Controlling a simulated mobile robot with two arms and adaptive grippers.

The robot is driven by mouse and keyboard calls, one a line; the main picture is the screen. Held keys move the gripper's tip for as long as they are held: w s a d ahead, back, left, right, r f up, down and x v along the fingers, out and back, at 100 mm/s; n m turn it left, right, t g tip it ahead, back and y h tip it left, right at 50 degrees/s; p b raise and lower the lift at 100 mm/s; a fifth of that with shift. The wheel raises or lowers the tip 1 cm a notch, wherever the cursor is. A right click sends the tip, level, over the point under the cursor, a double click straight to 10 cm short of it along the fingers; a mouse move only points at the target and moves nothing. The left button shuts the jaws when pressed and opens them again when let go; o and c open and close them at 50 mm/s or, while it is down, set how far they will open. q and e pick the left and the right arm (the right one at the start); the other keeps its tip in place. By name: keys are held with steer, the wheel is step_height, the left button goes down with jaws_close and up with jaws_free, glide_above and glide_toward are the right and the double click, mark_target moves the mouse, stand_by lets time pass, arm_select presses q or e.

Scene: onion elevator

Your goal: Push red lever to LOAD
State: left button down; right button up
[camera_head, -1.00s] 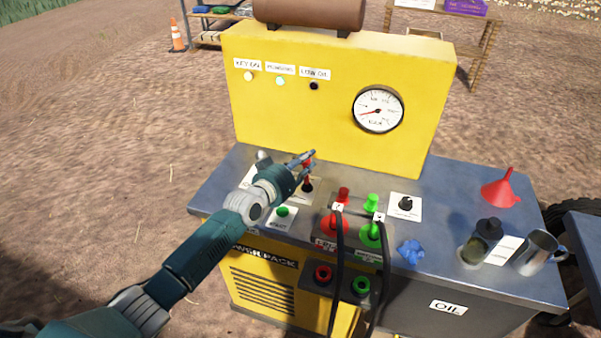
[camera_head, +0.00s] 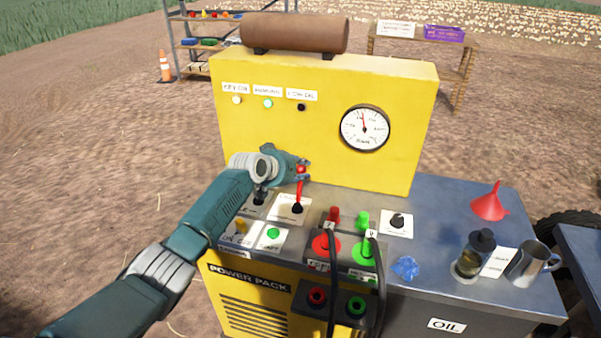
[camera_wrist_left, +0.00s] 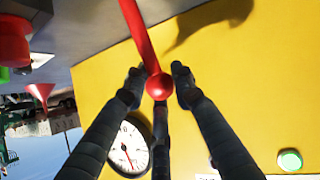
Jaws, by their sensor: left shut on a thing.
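The red lever (camera_head: 299,191) stands up from a white label plate on the power pack's grey top. It is close to upright, with its round knob between my left fingers. My left gripper (camera_head: 303,169) comes in from the left and is shut on the lever at the knob. In the left wrist view the red knob (camera_wrist_left: 159,86) sits between the dark fingers (camera_wrist_left: 157,82), with the red shaft running to the top edge. The lever's label cannot be read. My right gripper is not in view.
The yellow panel (camera_head: 230,135) stands close behind the lever, with a round gauge (camera_head: 365,128). Red (camera_head: 326,243) and green (camera_head: 363,250) hose couplings with black hoses are to the right. A red funnel (camera_head: 489,203), a dark-capped jar (camera_head: 474,256) and a metal mug (camera_head: 531,258) stand farther right.

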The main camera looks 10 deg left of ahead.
arm_select(q)
steer(key=shift+w+r, duration=0.2)
steer(key=shift+r, duration=0.15)
steer(key=c, duration=1.6)
jaws_free()
steer(key=shift+o, duration=0.8)
steer(key=shift+f, duration=0.25)
steer(key=v, duration=1.2)
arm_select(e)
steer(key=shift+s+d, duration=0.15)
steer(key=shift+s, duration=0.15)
arm_select(q)
steer(key=shift+f, duration=0.1)
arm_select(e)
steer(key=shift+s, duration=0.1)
